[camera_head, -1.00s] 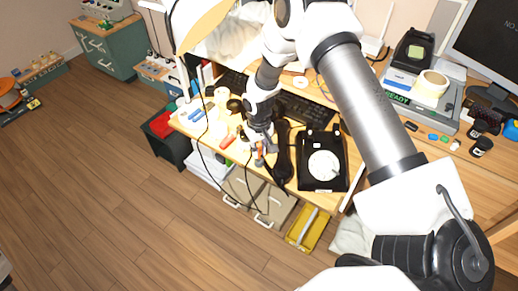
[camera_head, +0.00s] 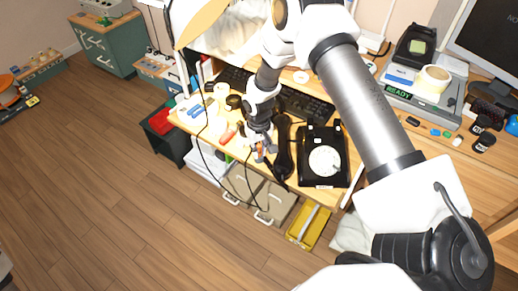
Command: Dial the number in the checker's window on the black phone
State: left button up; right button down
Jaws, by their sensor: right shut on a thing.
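The black phone (camera_head: 309,171) stands on the desk right of centre, with its white round dial (camera_head: 325,160) facing up and its cradle empty. Its black handset (camera_head: 284,155) is off the cradle, just left of the phone. My right gripper (camera_head: 263,150) is left of the handset, low over the desk's front part. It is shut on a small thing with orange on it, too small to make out. The checker (camera_head: 428,97) stands at the back right; its window (camera_head: 398,94) reads READY in green. My left gripper is not in view.
A dark keyboard (camera_head: 305,107) lies behind the phone. Pale cups, blue pieces (camera_head: 196,110) and a red piece (camera_head: 228,136) lie left of my gripper. A monitor (camera_head: 488,45) stands at the far right. My arm crosses the view.

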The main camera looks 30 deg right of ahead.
jog(key=c, duration=1.1)
grip_release()
notch_tip(320, 180, up, 12)
jog(key=shift+r, duration=0.1)
